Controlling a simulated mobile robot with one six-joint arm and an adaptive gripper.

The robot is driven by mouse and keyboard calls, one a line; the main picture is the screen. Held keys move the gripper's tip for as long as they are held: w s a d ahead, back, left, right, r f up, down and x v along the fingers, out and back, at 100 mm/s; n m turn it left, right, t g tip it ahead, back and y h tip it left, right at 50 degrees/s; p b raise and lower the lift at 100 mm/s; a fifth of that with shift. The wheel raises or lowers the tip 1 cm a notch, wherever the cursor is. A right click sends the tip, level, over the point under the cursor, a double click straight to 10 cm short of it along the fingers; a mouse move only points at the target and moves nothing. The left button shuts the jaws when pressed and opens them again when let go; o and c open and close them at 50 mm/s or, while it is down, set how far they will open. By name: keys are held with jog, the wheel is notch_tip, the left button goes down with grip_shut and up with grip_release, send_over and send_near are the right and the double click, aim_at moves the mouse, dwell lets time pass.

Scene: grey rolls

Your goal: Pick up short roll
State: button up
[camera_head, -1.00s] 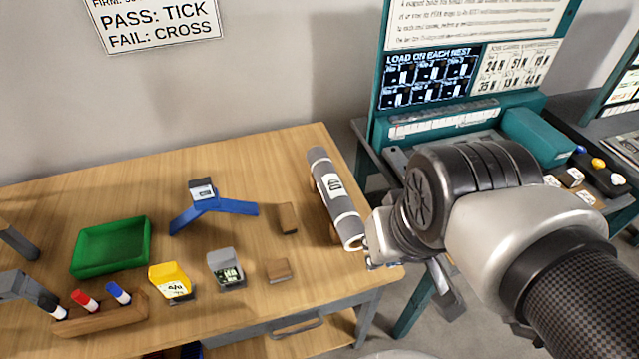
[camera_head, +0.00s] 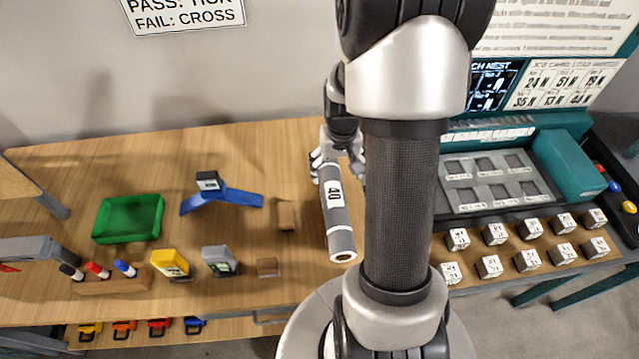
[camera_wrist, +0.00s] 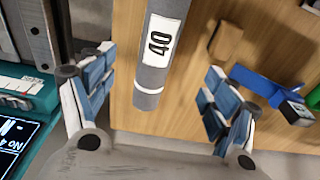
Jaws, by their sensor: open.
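A grey roll (camera_head: 337,205) with a white label reading 40 lies along the right part of the wooden table, its open end toward me. It is the only roll I can make out. My gripper (camera_head: 338,166) is over the roll's far end, with its fingers spread to either side. In the wrist view my gripper (camera_wrist: 160,65) is open, and the roll (camera_wrist: 150,75) shows between the two blue-padded fingers, with gaps on both sides. I cannot tell how far above the roll the fingers are.
On the table (camera_head: 90,165) are a green tray (camera_head: 128,238), a blue stand (camera_head: 235,199), yellow (camera_head: 168,262) and grey (camera_head: 219,260) holders, small wooden blocks (camera_head: 286,215) and a marker rack (camera_head: 100,285). A teal test station (camera_head: 565,160) with several labelled cubes stands at the right.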

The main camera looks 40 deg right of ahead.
aim_at(334, 194)
jog(key=f+b, duration=0.1)
jog(key=f, duration=0.6)
jog(key=w+f+b, duration=0.1)
jog(key=f, duration=0.2)
jog(key=shift+d+f+b, duration=0.25)
jog(key=shift+f+b, duration=0.05)
jog(key=shift+f, duration=0.1)
notch_tip(334, 194, down, 4)
jog(key=shift+w+d+f+b, duration=0.1)
jog(key=shift+f+b, duration=0.1)
jog(key=shift+b, duration=0.55)
jog(key=shift+w+f, duration=0.1)
jog(key=shift+f, duration=0.3)
jog(key=shift+r, duration=0.1)
jog(key=shift+c, duration=0.2)
jog(key=c, duration=1.3)
jog(key=shift+r, duration=0.1)
